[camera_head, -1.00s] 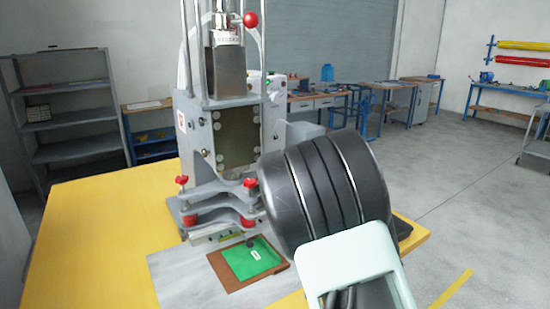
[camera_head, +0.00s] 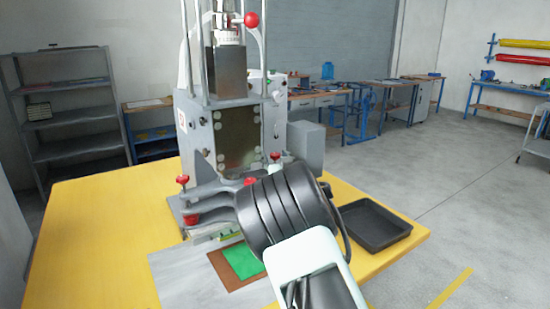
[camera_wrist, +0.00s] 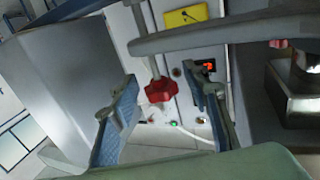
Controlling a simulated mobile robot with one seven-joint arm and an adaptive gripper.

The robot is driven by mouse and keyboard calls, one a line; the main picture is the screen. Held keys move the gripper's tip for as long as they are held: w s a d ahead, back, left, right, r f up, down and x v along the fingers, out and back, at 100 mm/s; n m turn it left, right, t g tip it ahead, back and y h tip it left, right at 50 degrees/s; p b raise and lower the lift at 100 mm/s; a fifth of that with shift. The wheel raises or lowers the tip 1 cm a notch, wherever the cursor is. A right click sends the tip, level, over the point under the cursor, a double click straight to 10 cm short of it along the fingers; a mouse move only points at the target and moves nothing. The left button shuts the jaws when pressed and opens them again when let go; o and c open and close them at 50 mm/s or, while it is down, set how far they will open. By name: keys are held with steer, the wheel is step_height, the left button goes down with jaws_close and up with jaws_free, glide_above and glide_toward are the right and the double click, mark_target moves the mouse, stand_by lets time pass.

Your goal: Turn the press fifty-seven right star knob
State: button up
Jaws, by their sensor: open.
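The press (camera_head: 225,130) stands on the yellow table, with several red star knobs on and around its lower clamp plates. A red knob (camera_head: 275,156) at the upper right of the plates shows just above my wrist. In the wrist view one red star knob (camera_wrist: 160,91) on a grey stem lies between the two fingers of my open gripper (camera_wrist: 160,80), with a visible gap on either side. I cannot tell from the picture how deep between the fingers it is. In the head view my wrist hides the fingers and part of the clamp plates.
A black tray (camera_head: 372,224) lies on the yellow table (camera_head: 90,240) right of my wrist. A green pad (camera_head: 243,260) on a brown board is in front of the press. In the wrist view a grey bar (camera_wrist: 220,35) crosses close above the right finger.

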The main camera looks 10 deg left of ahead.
steer(key=c, duration=1.2)
steer(key=shift+o, duration=0.2)
steer(key=shift+d, duration=0.1)
steer(key=shift+n+y, duration=0.3)
steer(key=shift+y, duration=0.1)
jaws_close()
jaws_free()
steer(key=shift+n+g+y, duration=0.4)
steer(key=shift+y, duration=0.2)
steer(key=o, duration=1.2)
steer(key=shift+c, duration=0.2)
steer(key=shift+s, duration=0.1)
steer(key=v, duration=1.2)
